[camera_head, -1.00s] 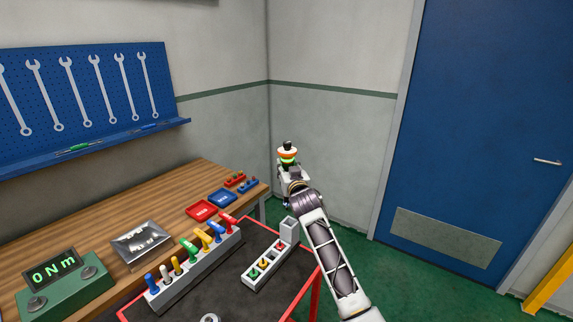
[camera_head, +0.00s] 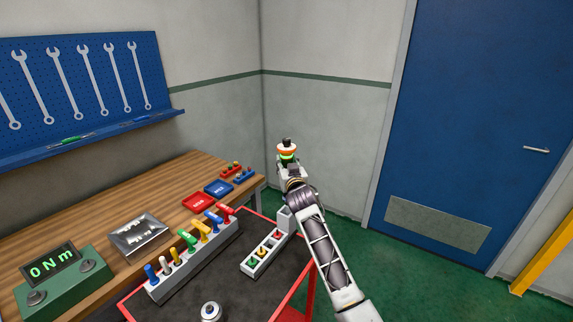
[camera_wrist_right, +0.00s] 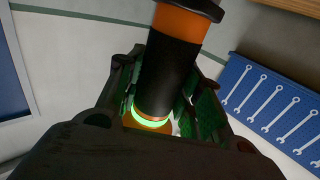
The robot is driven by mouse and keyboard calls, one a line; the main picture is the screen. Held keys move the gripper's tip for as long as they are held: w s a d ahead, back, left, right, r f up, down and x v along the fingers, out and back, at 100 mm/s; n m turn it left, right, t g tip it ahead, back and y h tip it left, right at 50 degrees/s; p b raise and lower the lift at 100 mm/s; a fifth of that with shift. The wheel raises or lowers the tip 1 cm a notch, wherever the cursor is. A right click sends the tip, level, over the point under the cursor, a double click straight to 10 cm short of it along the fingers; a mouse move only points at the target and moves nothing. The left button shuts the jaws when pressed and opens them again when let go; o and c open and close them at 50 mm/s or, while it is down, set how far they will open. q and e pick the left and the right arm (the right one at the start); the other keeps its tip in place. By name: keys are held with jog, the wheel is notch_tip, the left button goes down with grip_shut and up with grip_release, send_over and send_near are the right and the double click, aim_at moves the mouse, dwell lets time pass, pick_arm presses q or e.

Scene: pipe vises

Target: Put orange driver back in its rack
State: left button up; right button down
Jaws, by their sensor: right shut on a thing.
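The orange driver (camera_head: 287,150) has an orange band, black parts and a glowing green ring. My right gripper (camera_head: 288,167) is shut on it and holds it up in the air, above and beyond the red-edged cart. In the right wrist view the driver's black grip (camera_wrist_right: 167,75) stands between the dark fingers. A long grey rack (camera_head: 200,262) on the cart holds several coloured-handled tools. A shorter light rack (camera_head: 249,271) has square wells, some with coloured pieces, and a taller grey block (camera_head: 285,216) at its far end. I cannot tell which rack is the driver's. My left gripper is not in view.
A wooden bench (camera_head: 100,215) on the left carries a green torque display (camera_head: 62,280), a metal tray (camera_head: 139,236) and red (camera_head: 199,202) and blue trays (camera_head: 218,188). A round metal thing (camera_head: 210,311) sits on the cart. A blue door (camera_head: 470,110) is at right.

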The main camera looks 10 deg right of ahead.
jog(key=shift+r+p, duration=0.25)
jog(key=shift+p, duration=0.05)
jog(key=shift+f+b, duration=0.7)
jog(key=shift+f, duration=0.35)
jog(key=shift+f+b, duration=0.95)
jog(key=shift+f, duration=0.8)
dwell(3.6)
jog(key=shift+f+b, duration=0.3)
jog(key=shift+f, duration=0.2)
dwell(0.8)
